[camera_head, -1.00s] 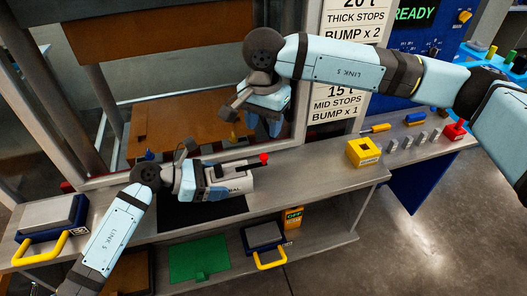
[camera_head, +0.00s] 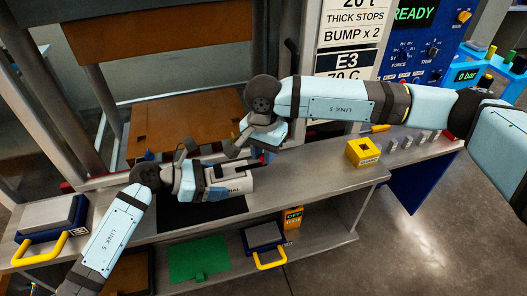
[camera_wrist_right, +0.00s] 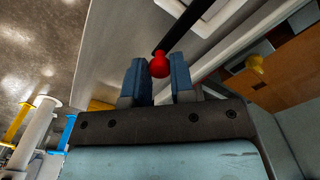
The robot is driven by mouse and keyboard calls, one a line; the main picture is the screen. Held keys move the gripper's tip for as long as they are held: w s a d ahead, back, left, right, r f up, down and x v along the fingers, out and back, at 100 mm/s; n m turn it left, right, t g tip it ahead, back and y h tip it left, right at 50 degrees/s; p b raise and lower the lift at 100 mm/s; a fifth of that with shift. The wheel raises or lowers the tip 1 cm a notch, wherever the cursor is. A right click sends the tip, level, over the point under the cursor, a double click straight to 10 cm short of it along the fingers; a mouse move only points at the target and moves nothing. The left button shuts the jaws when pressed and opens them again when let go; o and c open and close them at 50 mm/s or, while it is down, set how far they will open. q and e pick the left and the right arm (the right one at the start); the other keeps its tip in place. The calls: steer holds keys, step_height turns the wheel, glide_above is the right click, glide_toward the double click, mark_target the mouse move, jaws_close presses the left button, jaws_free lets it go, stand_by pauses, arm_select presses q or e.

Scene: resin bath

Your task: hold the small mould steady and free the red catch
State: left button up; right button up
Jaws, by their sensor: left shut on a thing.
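The small mould (camera_head: 239,184), a pale grey block with partly hidden lettering, sits on the bench. My left gripper (camera_head: 214,179) is shut on its left side. In the right wrist view the catch is a dark bar (camera_wrist_right: 181,27) ending in a red knob (camera_wrist_right: 159,66). My right gripper (camera_wrist_right: 158,82) is open, with its two blue fingers on either side of the knob and small gaps visible. In the head view my right gripper (camera_head: 267,154) is above and right of the mould, and it hides the red knob.
A dark mat (camera_head: 205,214) lies in front of the mould. A yellow block (camera_head: 363,152) and small grey blocks stand to the right.

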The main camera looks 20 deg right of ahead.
jaws_close()
steer(key=shift+s, duration=0.1)
steer(key=shift+s+a+m, duration=0.65)
steer(key=shift+a+m, duration=0.05)
steer(key=shift+m, duration=2.25)
steer(key=shift+s+a+m, duration=0.65)
steer(key=shift+s+m, duration=0.05)
steer(key=shift+m, duration=2.2)
steer(key=shift+s+a+m, duration=0.65)
steer(key=shift+a+m, duration=0.05)
steer(key=shift+m, duration=2.25)
